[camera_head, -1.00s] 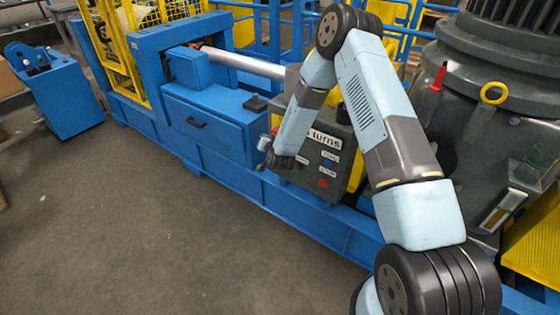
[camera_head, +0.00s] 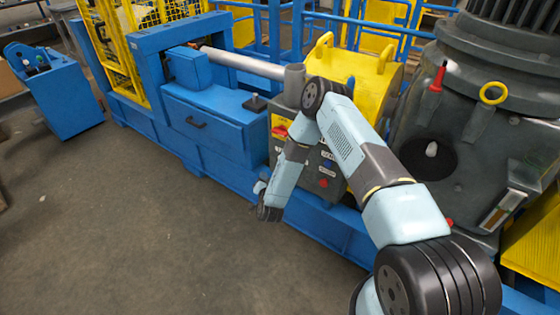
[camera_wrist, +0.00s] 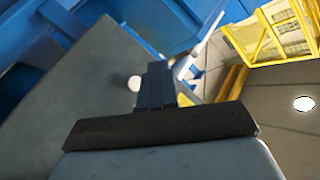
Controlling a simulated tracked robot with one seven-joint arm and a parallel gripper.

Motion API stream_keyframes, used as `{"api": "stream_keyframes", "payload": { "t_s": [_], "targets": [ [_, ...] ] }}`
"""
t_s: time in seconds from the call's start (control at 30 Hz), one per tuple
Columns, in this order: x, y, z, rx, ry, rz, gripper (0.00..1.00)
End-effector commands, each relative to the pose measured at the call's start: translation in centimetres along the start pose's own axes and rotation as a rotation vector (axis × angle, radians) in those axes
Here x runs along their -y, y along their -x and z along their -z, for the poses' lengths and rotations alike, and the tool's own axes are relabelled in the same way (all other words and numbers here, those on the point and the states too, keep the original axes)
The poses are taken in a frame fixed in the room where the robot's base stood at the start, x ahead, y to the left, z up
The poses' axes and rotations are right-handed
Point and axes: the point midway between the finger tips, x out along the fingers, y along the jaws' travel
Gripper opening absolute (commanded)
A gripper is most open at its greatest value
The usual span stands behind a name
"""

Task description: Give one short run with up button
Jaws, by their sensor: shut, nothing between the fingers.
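The grey control box (camera_head: 327,192) stands in front of the yellow housing in the head view, its face partly hidden by my arm. A red button (camera_head: 323,183) and small labels show on it, too small to read surely. I cannot make out the up button. My gripper (camera_wrist: 155,72) is shut and empty in the wrist view. A dark grey panel (camera_wrist: 85,85) fills the left there, with a small white round thing (camera_wrist: 134,84) beside the fingertips; I cannot tell whether they touch. In the head view my wrist hangs left of and below the box, the fingers not clear.
A blue machine frame (camera_head: 215,125) with a metal shaft (camera_head: 240,63) runs along the back. The yellow housing (camera_head: 350,75) and a large grey motor (camera_head: 435,130) stand to the right. A blue console (camera_head: 62,95) is far left. The floor (camera_head: 140,220) in front is clear.

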Motion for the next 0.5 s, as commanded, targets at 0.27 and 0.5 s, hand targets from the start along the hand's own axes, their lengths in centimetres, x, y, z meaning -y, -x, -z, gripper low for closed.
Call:
{"api": "stream_keyframes", "payload": {
  "t_s": [0.27, 0.5],
  "targets": [
    [-0.5, -0.7, 0.6, -0.001, 0.000, -0.001, 0.00],
    [-1.9, -2.6, 2.0, -0.003, 0.001, -0.001, 0.00]
  ]
}}
